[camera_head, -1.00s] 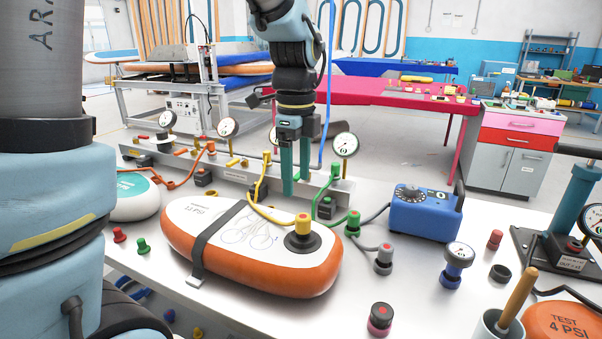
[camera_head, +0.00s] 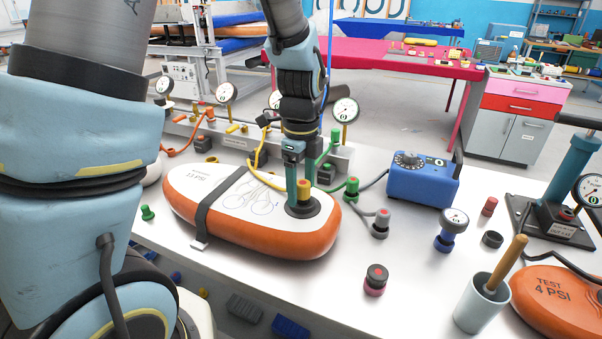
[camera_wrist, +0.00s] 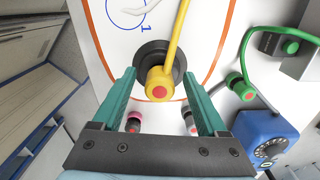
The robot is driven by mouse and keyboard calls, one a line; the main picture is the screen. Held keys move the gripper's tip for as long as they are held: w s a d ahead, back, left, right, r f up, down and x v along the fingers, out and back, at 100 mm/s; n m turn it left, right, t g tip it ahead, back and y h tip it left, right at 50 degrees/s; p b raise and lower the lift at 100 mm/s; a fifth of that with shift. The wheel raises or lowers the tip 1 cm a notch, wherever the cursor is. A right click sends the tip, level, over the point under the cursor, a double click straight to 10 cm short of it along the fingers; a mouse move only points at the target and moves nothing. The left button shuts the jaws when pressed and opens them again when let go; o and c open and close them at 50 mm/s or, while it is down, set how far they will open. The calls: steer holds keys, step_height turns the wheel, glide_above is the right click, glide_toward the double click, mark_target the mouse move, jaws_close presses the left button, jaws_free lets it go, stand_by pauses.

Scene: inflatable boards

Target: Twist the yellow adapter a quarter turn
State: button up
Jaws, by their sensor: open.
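The yellow adapter (camera_head: 303,190) has a red top and sits in a black round valve on the white and orange inflatable board (camera_head: 190,182). In the wrist view the adapter (camera_wrist: 159,84) lies between the two fingers, with a yellow hose running up from it. My gripper (camera_head: 298,188) points down at the adapter with its green fingers on either side. In the wrist view my gripper (camera_wrist: 160,88) is open, and gaps show between the adapter and both fingers. The valve (camera_wrist: 153,58) is partly hidden by the adapter and hose.
A dark strap (camera_head: 214,205) crosses the board. A green adapter (camera_head: 351,190), a grey adapter (camera_head: 381,222) and a blue pump box (camera_head: 422,180) stand to the right. Gauges and a manifold rail stand behind. A cup with a wooden handle (camera_head: 484,300) is at front right.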

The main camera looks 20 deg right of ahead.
jaws_close()
stand_by(1.2)
